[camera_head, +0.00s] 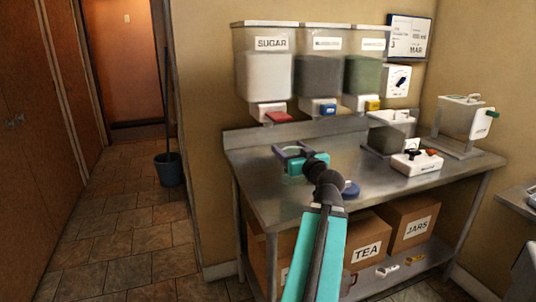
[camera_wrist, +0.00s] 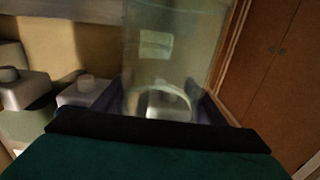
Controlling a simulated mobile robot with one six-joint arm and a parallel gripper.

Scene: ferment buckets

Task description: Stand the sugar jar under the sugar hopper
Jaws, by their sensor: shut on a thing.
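The sugar hopper (camera_head: 264,75), labelled SUGAR and filled with white, is the leftmost of three on the wall. Its outlet has a red part (camera_head: 279,117). My gripper (camera_head: 290,152) is over the left part of the metal bench, below and slightly in front of this outlet. It is shut on a clear jar (camera_wrist: 175,45), which rises between the dark fingers in the wrist view. The jar is barely visible in the head view, so I cannot tell whether it touches the bench. I see no label that names it as the sugar jar.
Cardboard boxes (camera_head: 368,250) stand below. A blue bucket (camera_head: 169,170) is on the floor at left.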

